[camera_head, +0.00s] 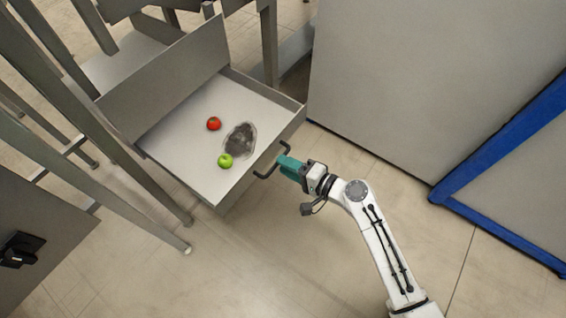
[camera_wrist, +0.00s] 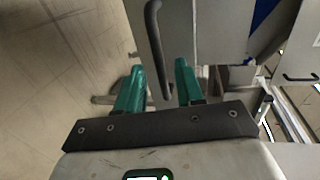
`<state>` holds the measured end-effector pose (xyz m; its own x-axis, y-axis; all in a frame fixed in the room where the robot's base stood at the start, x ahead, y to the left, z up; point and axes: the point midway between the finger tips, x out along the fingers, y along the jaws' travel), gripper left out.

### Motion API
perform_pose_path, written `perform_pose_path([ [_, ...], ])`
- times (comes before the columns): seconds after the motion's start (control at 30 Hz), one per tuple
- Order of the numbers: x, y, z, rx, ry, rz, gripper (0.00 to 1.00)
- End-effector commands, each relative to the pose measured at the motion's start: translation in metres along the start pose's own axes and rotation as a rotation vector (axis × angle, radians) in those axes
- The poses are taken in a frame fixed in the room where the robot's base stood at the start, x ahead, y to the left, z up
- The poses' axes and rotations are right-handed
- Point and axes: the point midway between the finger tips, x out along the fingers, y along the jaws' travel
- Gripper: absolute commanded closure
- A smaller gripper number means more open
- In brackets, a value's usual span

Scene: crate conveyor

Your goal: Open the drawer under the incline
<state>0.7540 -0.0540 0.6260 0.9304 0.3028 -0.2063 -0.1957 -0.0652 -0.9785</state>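The drawer (camera_head: 262,93) is pulled well out from under the grey metal frame, its white inside showing. Its dark bar handle (camera_head: 264,175) is on the front face. In the wrist view the handle (camera_wrist: 153,30) runs between my two green fingers. My gripper (camera_head: 281,161) is at the handle, and in the wrist view the gripper (camera_wrist: 159,68) is open, with a gap visible on each side of the bar. Whether a finger touches the bar I cannot tell.
A red tomato (camera_head: 214,124), a green apple (camera_head: 225,160) and a dark grey patch or item (camera_head: 240,139) lie in the drawer. Metal legs (camera_head: 150,205) stand at left. A grey panel with blue edging (camera_head: 490,226) stands at right. The floor in front is clear.

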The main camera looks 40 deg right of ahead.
Motion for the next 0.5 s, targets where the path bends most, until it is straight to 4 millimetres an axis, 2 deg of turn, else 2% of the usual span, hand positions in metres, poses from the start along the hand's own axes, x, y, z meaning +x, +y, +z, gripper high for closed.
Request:
perform_pose_path([
  [0.1,-0.025,0.002,0.000,0.001,0.003,0.003,0.63],
  [0.3,-0.062,0.001,-0.001,-0.001,0.003,0.003,0.63],
  [0.5,-0.084,0.001,0.000,0.000,0.002,0.002,0.63],
])
